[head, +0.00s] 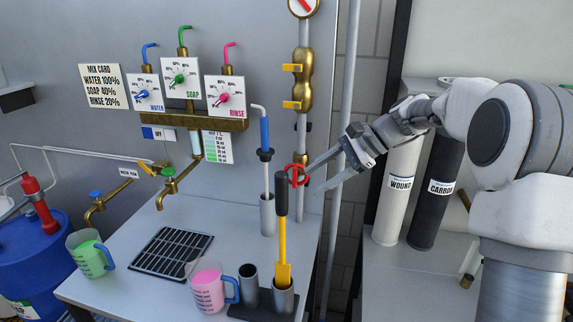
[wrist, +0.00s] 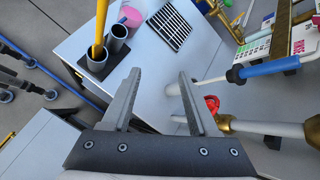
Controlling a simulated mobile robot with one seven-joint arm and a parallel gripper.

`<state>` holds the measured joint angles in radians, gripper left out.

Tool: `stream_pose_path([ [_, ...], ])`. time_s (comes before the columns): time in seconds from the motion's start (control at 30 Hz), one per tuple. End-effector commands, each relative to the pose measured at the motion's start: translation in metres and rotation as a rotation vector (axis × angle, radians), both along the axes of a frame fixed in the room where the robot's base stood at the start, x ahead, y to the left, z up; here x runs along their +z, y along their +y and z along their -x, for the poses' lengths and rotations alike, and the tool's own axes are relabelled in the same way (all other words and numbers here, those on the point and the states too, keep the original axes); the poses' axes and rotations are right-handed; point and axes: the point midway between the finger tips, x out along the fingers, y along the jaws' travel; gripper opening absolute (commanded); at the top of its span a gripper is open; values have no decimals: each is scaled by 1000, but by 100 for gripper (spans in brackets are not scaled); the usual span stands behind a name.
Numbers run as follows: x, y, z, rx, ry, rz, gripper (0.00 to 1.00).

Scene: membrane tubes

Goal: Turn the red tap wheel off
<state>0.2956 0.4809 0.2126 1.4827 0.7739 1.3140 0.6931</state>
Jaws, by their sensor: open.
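The red tap wheel (head: 298,174) is a small ring at the upright pipe on the right side of the sink table. In the head view it sits just right of a black tool handle (head: 281,194). My gripper (head: 312,181) is open and comes in from the right, its fingertips close to the wheel. In the wrist view my gripper (wrist: 160,74) has empty space between its fingers. There the wheel (wrist: 212,104) shows just outside the right finger, not between the fingers, beside a brass fitting (wrist: 225,124). I cannot tell whether any finger touches it.
A yellow-shafted tool (head: 284,250) stands in a grey holder near the wheel. A blue-sleeved wand (head: 265,134) stands in a tube behind. A pink-filled jug (head: 207,287) is at the front. White and black cylinders (head: 437,190) stand right. The grey pipe (head: 345,120) runs close by.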

Motion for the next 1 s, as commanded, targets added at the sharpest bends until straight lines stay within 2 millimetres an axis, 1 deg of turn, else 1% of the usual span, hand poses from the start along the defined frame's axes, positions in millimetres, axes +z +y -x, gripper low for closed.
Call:
stream_pose_path([
  [0.03,-7,-2,-14,-27,38,-52,60],
  [0.2,-22,-11,-55,-118,160,-236,60],
  [0.37,-39,-28,-89,-197,271,-413,60],
  [0.5,-54,-48,-113,-256,358,-564,60],
  [0.63,-67,-66,-128,-293,417,-676,60],
  [0.8,-76,-81,-137,-319,457,-762,60],
  [0.9,-78,-81,-139,-323,467,-779,60],
  [1.0,-77,-73,-141,-324,469,-783,60],
])
